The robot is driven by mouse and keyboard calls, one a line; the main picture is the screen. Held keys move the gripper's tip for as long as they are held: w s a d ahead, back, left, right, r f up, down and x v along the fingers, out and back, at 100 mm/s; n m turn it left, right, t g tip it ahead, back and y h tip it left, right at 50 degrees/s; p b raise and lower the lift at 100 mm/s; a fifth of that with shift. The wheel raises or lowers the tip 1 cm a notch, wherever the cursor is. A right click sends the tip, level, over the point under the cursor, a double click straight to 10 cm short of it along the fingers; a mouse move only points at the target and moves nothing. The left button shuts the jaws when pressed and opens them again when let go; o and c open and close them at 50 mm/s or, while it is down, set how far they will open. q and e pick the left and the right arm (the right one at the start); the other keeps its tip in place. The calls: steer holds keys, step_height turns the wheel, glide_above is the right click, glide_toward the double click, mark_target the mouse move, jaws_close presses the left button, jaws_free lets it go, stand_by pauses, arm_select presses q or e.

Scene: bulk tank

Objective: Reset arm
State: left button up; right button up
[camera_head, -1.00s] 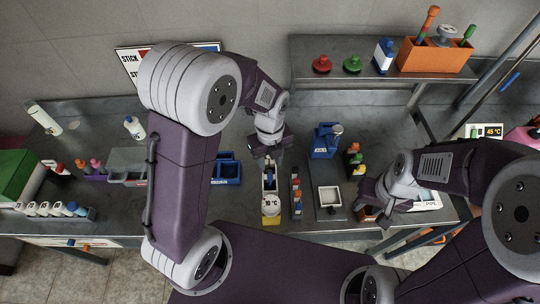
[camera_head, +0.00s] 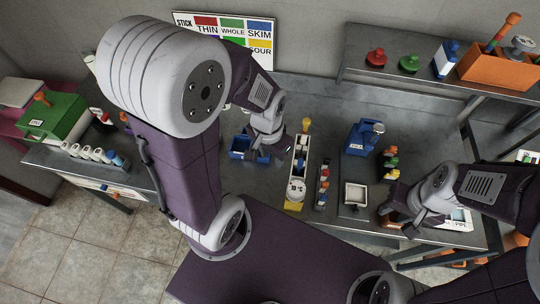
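My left gripper (camera_head: 264,155) hangs from the arm coming in from the left, over the steel bench beside a blue tray (camera_head: 240,148). It points down and away, and its fingers are too small and shaded to tell open from shut. My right gripper (camera_head: 392,212) is low at the right, near the bench's front edge, next to a white square dish (camera_head: 355,194). Its fingertips are partly hidden by its own wrist, so I cannot tell its state. I see nothing clearly held in either gripper.
A yellow-and-white holder marked 10 °C (camera_head: 295,190) stands right of my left gripper. A rack of small bottles (camera_head: 322,187) and a blue device (camera_head: 362,138) are close by. A green box (camera_head: 52,118) is at left. A shelf (camera_head: 420,78) with an orange bin (camera_head: 495,68) is behind.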

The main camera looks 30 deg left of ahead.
arm_select(q)
steer(key=n, duration=0.1)
steer(key=s+n, duration=0.1)
steer(key=n, duration=0.1)
steer(key=shift+a+f, duration=0.15)
steer(key=shift+a, duration=0.05)
step_height(320, 180, down, 5)
steer(key=b, duration=0.5)
steer(key=shift+w, duration=0.1)
steer(key=shift+a, duration=0.1)
stand_by(0.5)
